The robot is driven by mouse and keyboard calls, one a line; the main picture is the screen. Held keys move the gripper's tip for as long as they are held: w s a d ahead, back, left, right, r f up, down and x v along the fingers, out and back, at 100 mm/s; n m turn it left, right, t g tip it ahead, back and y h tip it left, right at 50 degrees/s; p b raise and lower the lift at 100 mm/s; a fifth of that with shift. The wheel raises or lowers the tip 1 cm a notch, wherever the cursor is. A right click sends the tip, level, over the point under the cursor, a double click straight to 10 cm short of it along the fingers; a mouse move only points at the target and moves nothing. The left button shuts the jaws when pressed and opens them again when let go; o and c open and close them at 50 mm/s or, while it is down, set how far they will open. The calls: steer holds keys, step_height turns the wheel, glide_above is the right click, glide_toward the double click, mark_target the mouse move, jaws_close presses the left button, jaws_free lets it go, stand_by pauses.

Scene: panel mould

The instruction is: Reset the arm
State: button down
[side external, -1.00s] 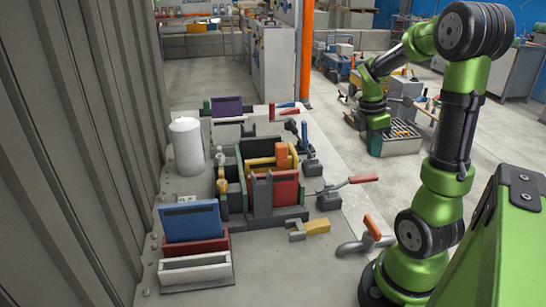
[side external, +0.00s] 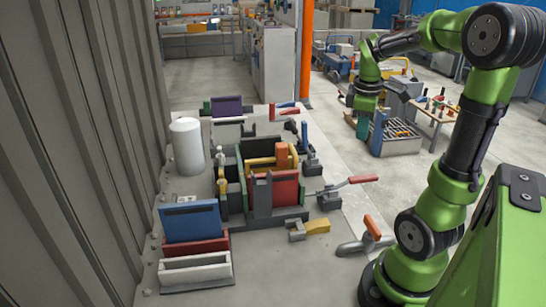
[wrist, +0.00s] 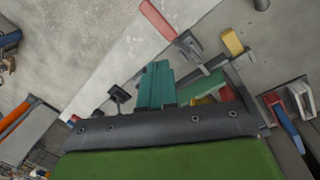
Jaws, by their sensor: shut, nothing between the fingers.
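My gripper (side external: 362,128) hangs above the floor area to the right of the work table in the side external view, well clear of the mould. Its teal fingers (wrist: 155,85) lie together in the wrist view, with nothing between them. The panel mould (side external: 270,190), with a red front panel and green and yellow parts, stands mid-table. It is partly hidden behind the fingers in the wrist view.
A toggle clamp with a red handle (side external: 363,179) juts from the mould's right side. A yellow block (side external: 316,227) lies in front. A rack with a blue panel (side external: 190,220) and a white cylinder (side external: 187,146) stand at left. A ribbed wall (side external: 70,150) bounds the left.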

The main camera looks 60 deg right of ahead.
steer(key=w+a+r+m+t+y, duration=0.1)
steer(key=a+m+t, duration=0.2)
steer(key=a, duration=1)
steer(key=w+a+r+m+t+y, duration=0.1)
steer(key=a+m+t+y, duration=0.1)
steer(key=a, duration=1.2)
steer(key=shift+w+r+m+t+y, duration=0.35)
steer(key=shift+m+t, duration=0.25)
steer(key=shift+t, duration=0.4)
